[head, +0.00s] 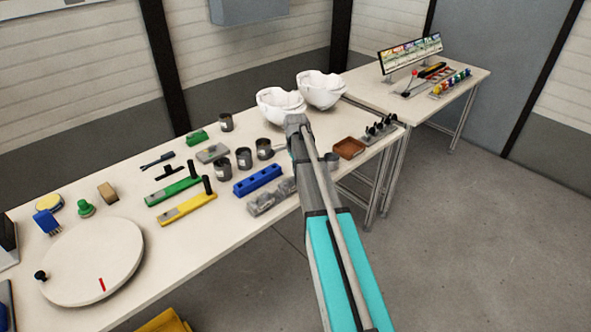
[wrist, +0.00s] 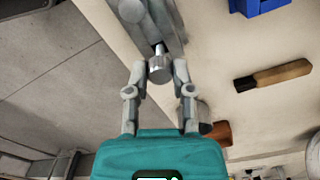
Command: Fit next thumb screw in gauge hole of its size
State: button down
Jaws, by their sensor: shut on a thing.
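In the wrist view my gripper (wrist: 160,66) is shut on a metal thumb screw (wrist: 160,73), gripping its round grey head between the fingertips. Its thin shank points away from my gripper towards a grey block (wrist: 166,18) at the top of the view, probably the gauge. The tip meets the block's edge in the picture; I cannot tell whether it is in a hole. In the head view a grey block with rounded humps (head: 264,204) lies at the table's front edge. My arm hides my gripper and the screw there.
A blue block with holes (head: 257,179) lies beside the grey block. A wooden-handled brush (wrist: 273,75) lies on the table in the wrist view. Several dark cups (head: 244,158), white helmet shells (head: 321,91) and a brown tray (head: 348,149) stand nearby. The floor beyond the front edge is open.

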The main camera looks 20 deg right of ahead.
jog(key=shift+f+b, duration=1.25)
dwell(1.2)
jog(key=shift+c, duration=2)
grip_release()
jog(key=shift+r, duration=0.15)
notch_tip(320, 180, up, 6)
jog(key=p, duration=0.6)
jog(key=s+a+r+p, duration=0.5)
jog(key=a+r+p, duration=0.1)
jog(key=a, duration=0.5)
jog(key=shift+s+r+p, duration=0.25)
jog(key=shift+r+p, duration=0.15)
jog(key=shift+p, duration=0.15)
jog(key=shift+s, duration=0.1)
